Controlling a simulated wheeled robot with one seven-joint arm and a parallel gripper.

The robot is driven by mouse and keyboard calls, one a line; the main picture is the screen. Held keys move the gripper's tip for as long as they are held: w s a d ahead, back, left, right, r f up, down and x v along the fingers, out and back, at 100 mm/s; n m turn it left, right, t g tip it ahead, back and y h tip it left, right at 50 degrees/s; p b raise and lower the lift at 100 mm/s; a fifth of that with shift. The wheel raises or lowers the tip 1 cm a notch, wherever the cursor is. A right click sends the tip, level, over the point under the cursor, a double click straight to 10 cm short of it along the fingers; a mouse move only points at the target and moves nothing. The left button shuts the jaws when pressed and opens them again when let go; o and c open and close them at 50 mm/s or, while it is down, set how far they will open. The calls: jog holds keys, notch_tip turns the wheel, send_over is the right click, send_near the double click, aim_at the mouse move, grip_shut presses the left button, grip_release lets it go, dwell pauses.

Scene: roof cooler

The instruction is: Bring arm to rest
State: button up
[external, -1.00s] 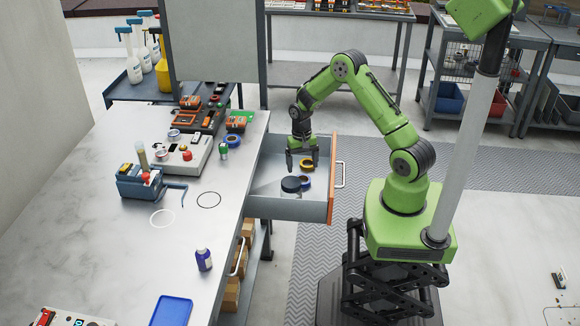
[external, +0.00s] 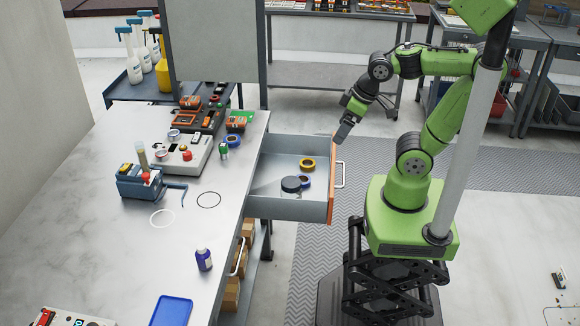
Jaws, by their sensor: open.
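My gripper (external: 343,132) is in the air just beyond the back right corner of the open drawer. It points down and to the left, and nothing shows between its fingers. My green and black arm is folded up and back above its base, right of the drawer. The grey drawer (external: 275,207) with an orange front edge is pulled out from the workbench.
The workbench (external: 130,250) at left holds a blue device (external: 141,185), a purple bottle (external: 204,260), a blue tray (external: 171,311) and a control box (external: 187,154). A grey panel (external: 217,50) stands behind. Shelving (external: 335,75) is at the back. The floor right of my base is mostly clear.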

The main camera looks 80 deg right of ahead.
jog(key=s, duration=0.1)
jog(key=s+a+n, duration=0.1)
jog(key=s+n+t, duration=0.1)
jog(key=s, duration=0.1)
jog(key=shift+s+a+y, duration=0.1)
jog(key=shift+a+y, duration=0.2)
jog(key=shift+a, duration=0.1)
notch_tip(320, 180, up, 4)
jog(key=p, duration=0.4)
dwell(0.3)
